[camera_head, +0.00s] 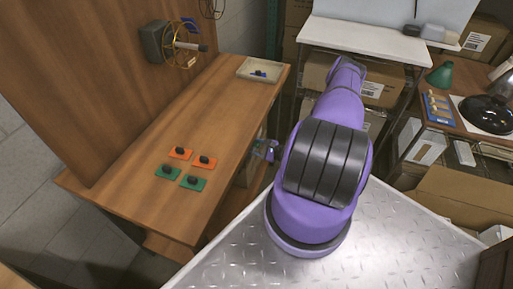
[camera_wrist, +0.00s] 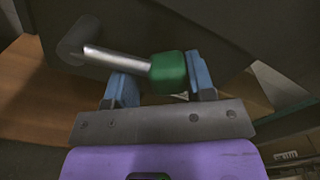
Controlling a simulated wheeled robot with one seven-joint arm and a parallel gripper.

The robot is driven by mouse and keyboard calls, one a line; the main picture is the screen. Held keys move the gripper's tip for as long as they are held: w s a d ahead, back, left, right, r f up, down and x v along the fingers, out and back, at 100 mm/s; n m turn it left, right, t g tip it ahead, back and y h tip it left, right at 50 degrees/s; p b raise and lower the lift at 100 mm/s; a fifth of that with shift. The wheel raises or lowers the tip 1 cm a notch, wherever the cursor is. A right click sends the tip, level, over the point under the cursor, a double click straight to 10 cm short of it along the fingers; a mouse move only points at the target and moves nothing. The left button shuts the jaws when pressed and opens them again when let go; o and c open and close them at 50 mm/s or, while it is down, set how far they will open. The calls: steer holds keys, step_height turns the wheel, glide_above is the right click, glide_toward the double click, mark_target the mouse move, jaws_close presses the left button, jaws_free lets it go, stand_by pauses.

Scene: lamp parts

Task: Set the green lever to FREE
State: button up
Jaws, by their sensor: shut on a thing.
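The green lever (camera_wrist: 168,72) shows in the wrist view as a silver rod with a green knob at its right end. The rod comes from a dark round pivot (camera_wrist: 77,40) at the upper left and slopes slightly down to the right. My gripper (camera_wrist: 162,84) has its two blue fingers on either side of the knob and is shut on it. No FREE marking can be read in either view. In the head view my purple arm reaches away from me, and I cannot make out the lever there.
A wooden bench (camera_head: 140,150) at the left bears orange and green plates (camera_head: 193,183) with dark knobs and a shallow tray (camera_head: 262,71). A grey box with a yellow ring (camera_head: 181,46) is on the wooden panel. A desk with a green lamp shade (camera_head: 440,75) stands at the right.

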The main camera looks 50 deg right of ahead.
steer(key=shift+a+r, duration=0.1)
steer(key=shift+a, duration=0.05)
steer(key=o, duration=1.3)
steer(key=shift+c, duration=0.2)
steer(key=shift+s+d, duration=0.3)
steer(key=shift+s, duration=0.2)
steer(key=v, duration=0.9)
steer(key=shift+s, duration=0.4)
steer(key=shift+d, duration=0.1)
